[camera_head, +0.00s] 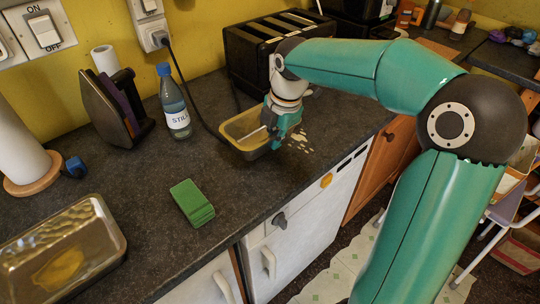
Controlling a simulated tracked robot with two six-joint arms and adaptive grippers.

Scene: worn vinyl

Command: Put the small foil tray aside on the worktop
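The small foil tray (236,128), with a yellowish inside, sits on the dark worktop (250,185) in front of the black toaster. My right gripper (277,141) points down at the tray's right end and hides part of it. Its fingers are small and partly covered by the gripper body, so I cannot tell whether they are closed on the rim. My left gripper is not in view.
A larger foil tray (102,240) with a yellow patch lies front left. A green sponge-like block (192,203), a bottle (174,104), an iron (112,110) and a black toaster (245,62) stand around. Pale flakes (306,137) lie right of the gripper.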

